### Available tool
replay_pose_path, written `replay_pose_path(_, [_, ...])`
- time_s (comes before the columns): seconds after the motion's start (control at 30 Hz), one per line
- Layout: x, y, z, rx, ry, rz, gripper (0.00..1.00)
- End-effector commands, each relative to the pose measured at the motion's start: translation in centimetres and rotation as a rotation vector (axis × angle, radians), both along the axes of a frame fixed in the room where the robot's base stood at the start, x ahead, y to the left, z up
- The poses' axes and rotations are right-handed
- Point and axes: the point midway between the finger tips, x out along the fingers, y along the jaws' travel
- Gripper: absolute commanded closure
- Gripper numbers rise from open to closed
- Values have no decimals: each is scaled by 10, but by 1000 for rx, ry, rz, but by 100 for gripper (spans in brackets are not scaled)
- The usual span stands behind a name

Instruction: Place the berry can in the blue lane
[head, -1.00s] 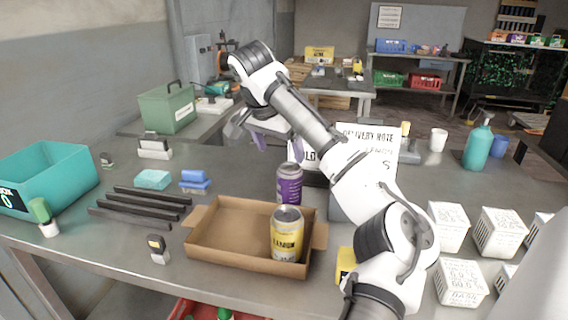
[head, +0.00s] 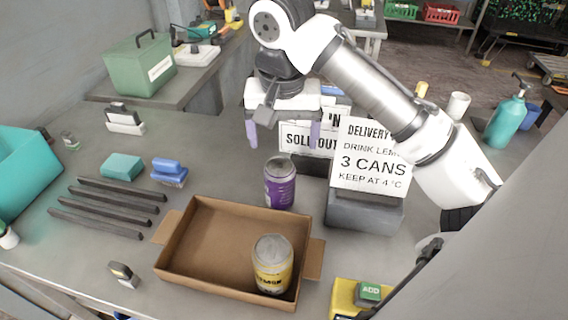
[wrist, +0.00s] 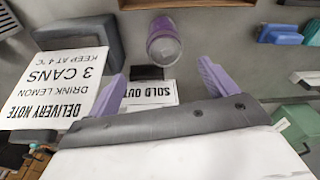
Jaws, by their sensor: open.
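The purple can (head: 280,183), which looks like the berry can, stands upright on the grey table just behind the cardboard tray. It also shows in the wrist view (wrist: 163,42), beyond the fingertips. My gripper (head: 284,138) is open and empty, with its two lilac fingers pointing down above and slightly behind the can, apart from it. A yellow lemon can (head: 272,265) stands in the front right corner of the cardboard tray (head: 215,208). Several dark parallel bars (head: 115,195) lie on the table at the left. I see no clearly blue-marked lane.
A delivery note sign (head: 370,158) on a grey block stands right of the purple can. A sold-out sign (head: 300,138) stands behind it. A blue block (head: 169,170) and a teal block (head: 122,167) lie behind the bars. A yellow box with a green ADD button (head: 368,293) is front right.

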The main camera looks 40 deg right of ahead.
Motion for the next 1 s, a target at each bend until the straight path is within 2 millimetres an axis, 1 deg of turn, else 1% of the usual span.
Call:
replay_pose_path(0.07, [-4, 2, -1, 4, 4, 10, 15])
replay_pose_path(0.17, [-4, 2, -11, 8, 7, 15, 15])
replay_pose_path(0.4, [1, 0, -56, 9, 5, 16, 15])
replay_pose_path(0.5, [3, -2, -71, 5, 8, 13, 15])
replay_pose_path(0.6, [4, -2, -81, 5, 6, 13, 15])
replay_pose_path(0.77, [6, -2, -90, 5, 6, 13, 15])
replay_pose_path(0.87, [10, -1, -100, 4, 7, 13, 15])
replay_pose_path(1.0, [15, -1, -121, 5, 7, 12, 15])
